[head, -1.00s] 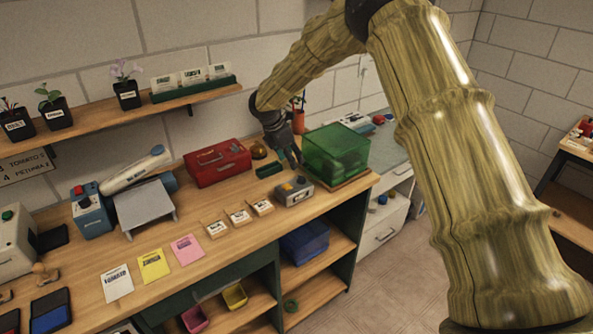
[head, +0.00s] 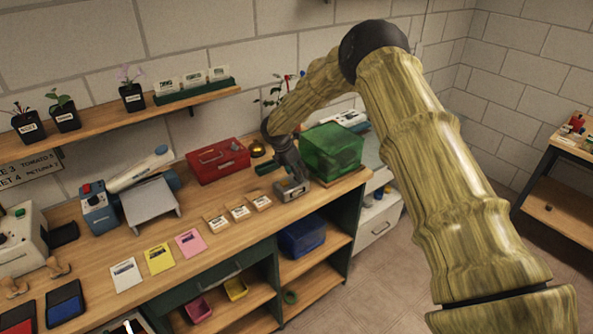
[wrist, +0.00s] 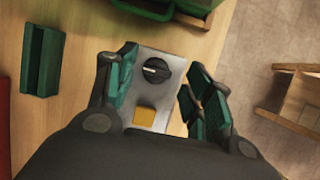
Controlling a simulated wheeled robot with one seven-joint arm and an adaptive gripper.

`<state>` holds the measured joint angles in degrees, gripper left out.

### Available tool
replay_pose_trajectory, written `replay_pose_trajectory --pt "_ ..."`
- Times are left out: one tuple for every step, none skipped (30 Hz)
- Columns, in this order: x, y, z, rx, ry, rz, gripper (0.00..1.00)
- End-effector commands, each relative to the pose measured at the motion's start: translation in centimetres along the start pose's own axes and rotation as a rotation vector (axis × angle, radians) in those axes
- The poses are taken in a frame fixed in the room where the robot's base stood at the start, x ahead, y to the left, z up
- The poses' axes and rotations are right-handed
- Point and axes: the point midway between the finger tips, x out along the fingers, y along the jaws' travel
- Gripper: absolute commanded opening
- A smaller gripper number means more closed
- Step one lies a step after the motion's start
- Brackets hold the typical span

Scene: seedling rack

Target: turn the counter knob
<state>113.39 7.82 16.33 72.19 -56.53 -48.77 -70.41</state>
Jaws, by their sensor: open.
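The counter (head: 291,190) is a small grey metal box on the bench, left of the green bin. In the wrist view its top face (wrist: 150,95) shows a round black knob (wrist: 156,70) with a pale pointer line, and a yellow square (wrist: 144,116). My gripper (head: 296,178) is over the counter. In the wrist view my gripper (wrist: 160,82) is open, with one green-padded finger on each side of the box and the knob between them. The fingers look apart from the knob. In the head view my gripper covers the knob.
A translucent green bin (head: 331,150) stands close on the right. A dark green tray (wrist: 42,60) lies to the left in the wrist view. A red toolbox (head: 218,161) is behind left, and small labelled cards (head: 240,212) lie in front left.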

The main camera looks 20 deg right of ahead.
Motion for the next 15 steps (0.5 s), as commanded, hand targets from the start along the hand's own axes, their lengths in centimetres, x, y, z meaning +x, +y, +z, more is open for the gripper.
replay_pose_trajectory --pt "0.21 -0.01 -0.08 -0.001 0.001 -0.002 0.52" --pt "0.23 -0.02 -0.09 -0.001 0.001 -0.002 0.52" --pt "0.24 -0.02 -0.09 -0.001 0.001 -0.002 0.52" --pt "0.23 -0.03 -0.09 -0.001 0.001 -0.002 0.52" --pt "0.23 -0.03 -0.09 -0.001 0.001 -0.002 0.52" --pt "0.21 -0.03 -0.09 -0.001 0.001 -0.002 0.52" --pt "0.2 -0.03 -0.09 -0.001 0.001 -0.002 0.46" --pt "0.19 -0.03 -0.08 -0.001 0.001 -0.001 0.41" --pt "0.17 -0.02 -0.07 -0.001 0.001 -0.001 0.34" --pt "0.17 -0.02 -0.07 -0.001 0.001 -0.001 0.28" --pt "0.16 -0.03 -0.07 -0.001 0.001 -0.001 0.23" --pt "0.16 -0.03 -0.08 -0.001 0.001 -0.001 0.15" --pt "0.15 -0.04 -0.08 0.0 0.001 -0.002 0.1" --pt "0.15 -0.04 -0.08 -0.001 0.001 -0.002 0.06" --pt "0.15 -0.04 -0.08 -0.001 0.001 -0.002 0.06"
